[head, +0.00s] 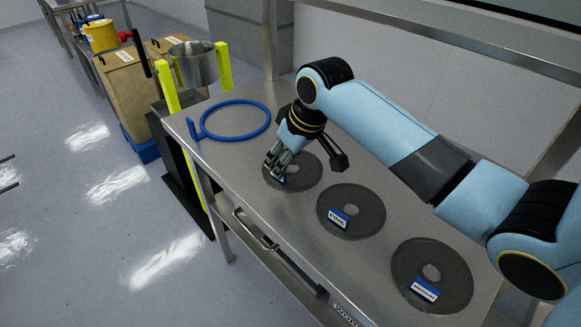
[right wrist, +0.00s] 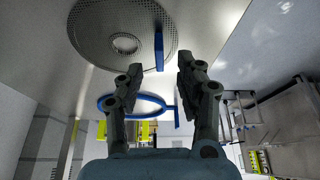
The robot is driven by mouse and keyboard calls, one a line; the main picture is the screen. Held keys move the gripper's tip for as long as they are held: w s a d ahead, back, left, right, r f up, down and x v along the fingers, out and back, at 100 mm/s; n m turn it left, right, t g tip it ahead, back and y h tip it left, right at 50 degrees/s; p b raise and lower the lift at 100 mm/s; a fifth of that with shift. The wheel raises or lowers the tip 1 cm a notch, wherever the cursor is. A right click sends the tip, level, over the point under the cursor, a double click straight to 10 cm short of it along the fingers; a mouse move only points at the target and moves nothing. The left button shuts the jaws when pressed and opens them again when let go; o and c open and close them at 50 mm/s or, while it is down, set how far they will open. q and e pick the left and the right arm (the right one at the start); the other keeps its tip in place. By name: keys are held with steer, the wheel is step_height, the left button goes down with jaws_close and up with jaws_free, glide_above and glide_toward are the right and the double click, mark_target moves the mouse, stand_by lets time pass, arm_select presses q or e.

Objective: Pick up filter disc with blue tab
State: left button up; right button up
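Three round grey mesh filter discs, each with a blue-edged tab, lie in a row on the steel table. The far disc (head: 307,172) is partly hidden by my right gripper. The middle disc (head: 365,213) has a tab that seems to read FINE, and the near disc (head: 447,268) one reading MEDIUM. My right gripper (head: 276,172) is at the far disc's tab. In the right wrist view, the open right gripper (right wrist: 160,70) has its fingers either side of the disc's blue tab (right wrist: 159,48), with gaps showing. My left gripper is not in view.
A blue ring with a handle (head: 204,133) lies at the table's far end. Beyond it stand a metal pot (head: 195,66) between yellow posts, cardboard boxes (head: 123,88) and a yellow bucket (head: 99,36). The steel table (head: 300,240) is bare along its front edge.

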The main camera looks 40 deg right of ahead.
mark_target(292, 164)
steer(key=x, duration=0.3)
steer(key=shift+w+f, duration=0.15)
steer(key=shift+f, duration=0.15)
steer(key=shift+w+f, duration=0.1)
steer(key=shift+f, duration=0.1)
steer(key=shift+c, duration=0.6)
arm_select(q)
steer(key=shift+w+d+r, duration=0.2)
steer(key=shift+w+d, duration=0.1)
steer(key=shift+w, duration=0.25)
arm_select(e)
jaws_close()
